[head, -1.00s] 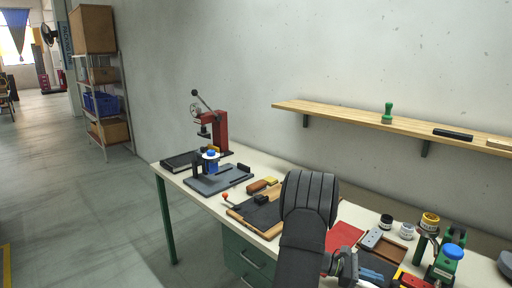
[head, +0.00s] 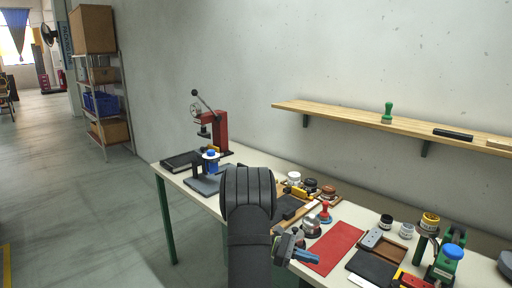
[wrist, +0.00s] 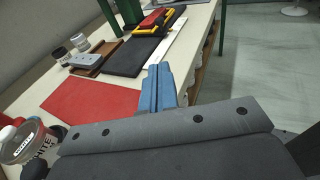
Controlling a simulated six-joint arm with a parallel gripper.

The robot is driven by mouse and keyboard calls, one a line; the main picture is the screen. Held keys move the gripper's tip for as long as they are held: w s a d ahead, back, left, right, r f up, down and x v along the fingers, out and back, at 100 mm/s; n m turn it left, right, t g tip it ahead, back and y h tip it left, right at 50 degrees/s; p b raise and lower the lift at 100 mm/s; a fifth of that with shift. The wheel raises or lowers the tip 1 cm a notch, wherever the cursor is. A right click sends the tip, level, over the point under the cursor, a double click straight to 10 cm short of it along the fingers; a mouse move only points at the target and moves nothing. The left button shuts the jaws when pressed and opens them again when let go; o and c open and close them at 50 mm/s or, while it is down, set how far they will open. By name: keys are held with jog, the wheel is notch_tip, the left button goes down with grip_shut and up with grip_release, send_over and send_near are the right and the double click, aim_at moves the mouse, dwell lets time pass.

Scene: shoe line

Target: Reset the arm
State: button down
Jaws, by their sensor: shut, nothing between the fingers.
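My gripper (head: 300,252) has blue fingers and sits low over the front part of the workbench, left of the red mat (head: 334,246). In the wrist view my gripper's blue fingers (wrist: 159,88) lie together, with nothing between them. They point over the bench's edge area, beside the red mat (wrist: 92,103) and the black mat (wrist: 128,56). My dark arm covers part of the bench in the head view.
Jars (head: 294,179), a red-knobbed stamp (head: 324,212) and a wooden tray crowd the middle of the bench. A red press (head: 220,132) stands at the back left. A wooden shelf (head: 350,116) juts from the wall. The floor at left is open.

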aim_at(392, 283)
jog(key=x, duration=2.2)
jog(key=shift+s+d, duration=0.1)
jog(key=shift+d, duration=0.05)
jog(key=w+a, duration=0.8)
jog(key=shift+w+a, duration=0.1)
jog(key=shift+w, duration=0.05)
jog(key=v, duration=1.2)
jog(key=shift+a, duration=0.1)
